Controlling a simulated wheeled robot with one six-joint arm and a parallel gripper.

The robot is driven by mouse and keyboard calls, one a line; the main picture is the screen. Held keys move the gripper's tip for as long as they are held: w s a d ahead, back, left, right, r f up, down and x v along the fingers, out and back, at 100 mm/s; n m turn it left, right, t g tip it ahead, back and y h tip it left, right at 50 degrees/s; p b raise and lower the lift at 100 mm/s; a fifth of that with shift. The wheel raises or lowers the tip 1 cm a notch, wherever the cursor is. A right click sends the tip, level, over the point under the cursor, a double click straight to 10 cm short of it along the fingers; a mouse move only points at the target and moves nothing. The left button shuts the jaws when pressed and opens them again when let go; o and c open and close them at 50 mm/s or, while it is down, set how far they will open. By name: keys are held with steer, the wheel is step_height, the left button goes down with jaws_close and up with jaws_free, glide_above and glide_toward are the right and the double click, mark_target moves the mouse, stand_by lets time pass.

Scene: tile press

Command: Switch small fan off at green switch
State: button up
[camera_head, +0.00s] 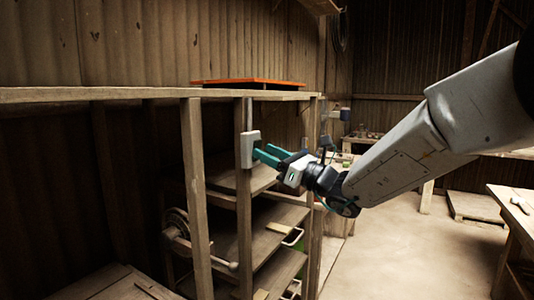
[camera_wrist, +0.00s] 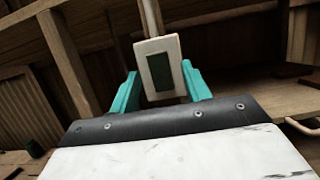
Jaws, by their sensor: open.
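A pale switch box (camera_head: 250,149) is fixed to a wooden post of the shelf rack in the head view. In the wrist view the box (camera_wrist: 144,47) shows its front with a dark green switch (camera_wrist: 160,72) in the middle. My gripper (camera_head: 261,153) points at the box from the right, with its teal fingers close to it. In the wrist view my gripper (camera_wrist: 162,90) is open, with one finger to each side of the box and nothing held. I cannot tell whether the fingers touch the box. I cannot make out a small fan for certain.
The wooden rack's posts (camera_head: 195,200) and shelves (camera_head: 270,240) stand around the box. An orange-edged tray (camera_head: 248,84) lies on the rack's top. A wheel with a crank (camera_head: 177,228) is low on the left. A workbench (camera_head: 515,215) stands at right, with open floor between.

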steer(key=v, duration=0.7)
steer(key=shift+a, duration=0.1)
steer(key=s+d+f+n+g+h, duration=0.1)
steer(key=s+f+n+g+h, duration=0.3)
steer(key=s, duration=0.3)
steer(key=s+f+n+g+h, duration=0.1)
steer(key=s+f+n+g, duration=0.3)
steer(key=s+n, duration=0.35)
steer(key=s+d+f+n+g+h, duration=0.1)
steer(key=s+f+n+g+h, duration=0.3)
steer(key=s, duration=0.3)
steer(key=s+d+f+n+t+h, duration=0.1)
steer(key=s+d+n+h, duration=0.3)
steer(key=s+d, duration=0.3)
steer(key=s+d+f+n+t+h, duration=0.1)
steer(key=s+d+n+h, duration=0.3)
steer(key=d, duration=0.8)
steer(key=s+h, duration=0.2)
steer(key=s, duration=0.1)
steer(key=shift+f+t, duration=0.15)
steer(key=shift+t, duration=0.15)
